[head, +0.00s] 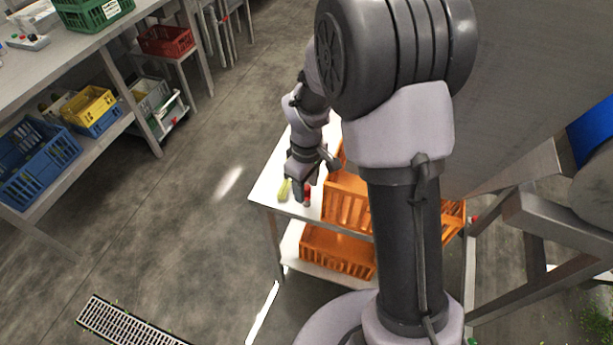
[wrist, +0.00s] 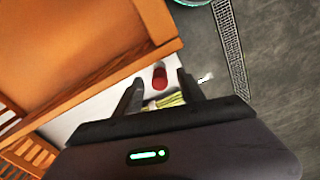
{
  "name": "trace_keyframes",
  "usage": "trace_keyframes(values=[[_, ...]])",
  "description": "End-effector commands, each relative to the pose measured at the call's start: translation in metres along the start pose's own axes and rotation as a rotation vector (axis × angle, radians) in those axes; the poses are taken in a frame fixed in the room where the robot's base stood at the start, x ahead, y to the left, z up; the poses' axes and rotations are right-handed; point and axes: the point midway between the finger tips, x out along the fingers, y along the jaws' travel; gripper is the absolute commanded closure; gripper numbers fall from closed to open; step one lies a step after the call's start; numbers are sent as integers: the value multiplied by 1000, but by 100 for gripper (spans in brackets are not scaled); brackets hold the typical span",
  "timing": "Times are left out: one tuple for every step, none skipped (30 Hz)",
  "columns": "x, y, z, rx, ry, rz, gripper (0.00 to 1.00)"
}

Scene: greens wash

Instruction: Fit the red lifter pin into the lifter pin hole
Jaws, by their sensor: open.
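A short red cylinder, which looks like the red lifter pin (wrist: 159,77), is on the white top of a small table (head: 268,187). It shows in the head view as a small red spot (head: 307,193) beside my gripper (head: 298,194). In the wrist view my gripper (wrist: 158,82) is open, with the pin appearing between its fingertips and a gap on each side. Nothing is held. I cannot tell how far above the pin the fingertips are. I cannot make out the lifter pin hole in either view.
A yellow-green item (head: 284,190) lies close to the pin. An orange crate (head: 345,203) stands just right of it, its wall rising beside my gripper. Another orange crate (head: 337,252) is on the lower shelf. Open floor (head: 190,215) lies to the left.

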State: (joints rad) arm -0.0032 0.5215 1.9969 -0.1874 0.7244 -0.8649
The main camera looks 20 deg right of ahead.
Motion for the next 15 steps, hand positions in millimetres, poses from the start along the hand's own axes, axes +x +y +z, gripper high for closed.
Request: trace_keyframes(values=[[5, 0, 0, 0, 0, 0, 53], [6, 0, 0, 0, 0, 0, 53], [7, 0, 0, 0, 0, 0, 53], [8, 0, 0, 0, 0, 0, 53], [8, 0, 0, 0, 0, 0, 53], [7, 0, 0, 0, 0, 0, 53], [7, 0, 0, 0, 0, 0, 53], [7, 0, 0, 0, 0, 0, 53], [7, 0, 0, 0, 0, 0, 53], [7, 0, 0, 0, 0, 0, 53], [7, 0, 0, 0, 0, 0, 59], [7, 0, 0, 0, 0, 0, 67], [7, 0, 0, 0, 0, 0, 73], [7, 0, 0, 0, 0, 0, 79], [7, 0, 0, 1, 0, 0, 87]])
